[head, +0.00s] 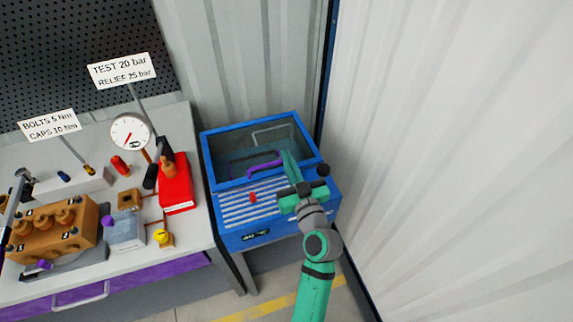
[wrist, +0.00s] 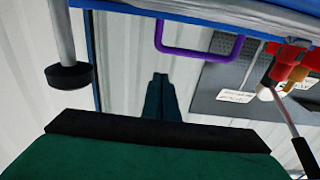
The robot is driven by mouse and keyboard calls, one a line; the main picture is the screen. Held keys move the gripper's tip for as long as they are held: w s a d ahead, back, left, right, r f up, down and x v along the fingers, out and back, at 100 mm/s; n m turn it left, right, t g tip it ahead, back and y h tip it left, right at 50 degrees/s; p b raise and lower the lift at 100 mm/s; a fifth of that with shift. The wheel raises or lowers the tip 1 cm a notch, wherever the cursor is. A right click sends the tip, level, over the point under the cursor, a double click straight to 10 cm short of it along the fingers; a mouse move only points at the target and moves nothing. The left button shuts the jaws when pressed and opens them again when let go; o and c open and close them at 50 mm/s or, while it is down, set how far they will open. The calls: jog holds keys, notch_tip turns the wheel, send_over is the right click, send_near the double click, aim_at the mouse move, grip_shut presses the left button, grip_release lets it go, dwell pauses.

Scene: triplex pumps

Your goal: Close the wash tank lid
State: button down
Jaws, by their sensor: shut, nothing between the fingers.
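The wash tank (head: 262,232) is a blue box right of the bench, with a white-striped panel on its front part. A blue-framed lid (head: 219,185) with a dark see-through window lies behind the stripes; I cannot tell its exact angle. A purple handle (head: 262,164) shows near the frame's lower edge. In the wrist view the handle (wrist: 200,54) hangs from a blue edge (wrist: 225,17). My gripper (head: 287,156) is teal, just right of the handle in the head view. Its fingers (wrist: 159,82) are together and empty, apart from the handle in the wrist view.
The bench (head: 190,240) on the left carries a red box (head: 175,190), a gauge (head: 129,132) and an orange pump block (head: 55,230). A corrugated wall (head: 450,130) stands close on the right. A grey rod with a black end (wrist: 70,76) shows in the wrist view.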

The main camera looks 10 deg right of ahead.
jog(key=s+f, duration=0.1)
jog(key=s, duration=0.2)
jog(key=s+f, duration=0.1)
jog(key=s, duration=0.2)
jog(key=s+d+f, duration=0.1)
jog(key=s+f, duration=0.1)
jog(key=shift+s+f, duration=0.1)
jog(key=shift+s, duration=0.3)
